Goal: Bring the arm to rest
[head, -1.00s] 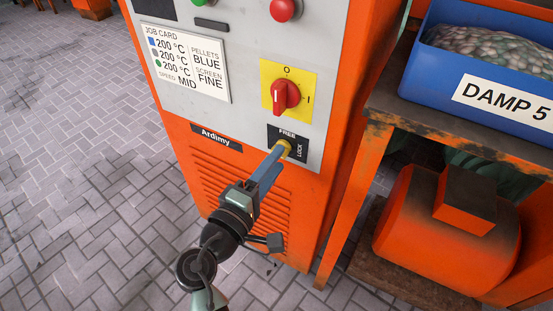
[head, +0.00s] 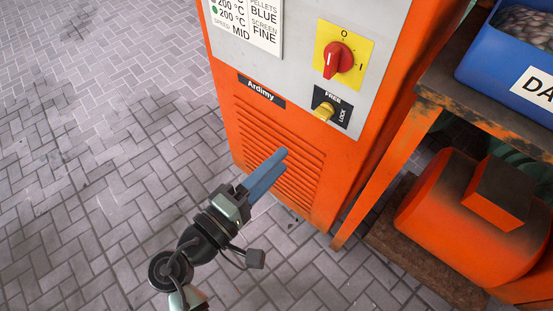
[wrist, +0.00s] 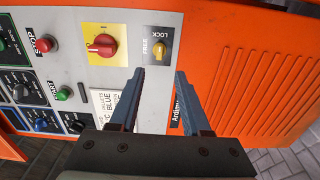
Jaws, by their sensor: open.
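My gripper (head: 275,168) is in front of the orange and grey machine cabinet (head: 268,145), below its switch panel. Its two blue fingers are open and empty, with a clear gap between them in the wrist view (wrist: 157,78). The fingers are apart from the yellow FREE/LOCK knob (head: 324,112), which sits above them in the head view. In the wrist view the knob (wrist: 160,50) lies ahead of the fingertips. The red rotary switch (head: 337,60) on its yellow plate is above the knob; it also shows in the wrist view (wrist: 102,45).
An orange-framed bench (head: 440,85) stands to the right, with a blue bin (head: 505,60) of pellets on top and an orange motor-like unit (head: 440,210) below. Open paved floor (head: 90,150) lies to the left. The wrist view shows several more buttons and knobs on the panel.

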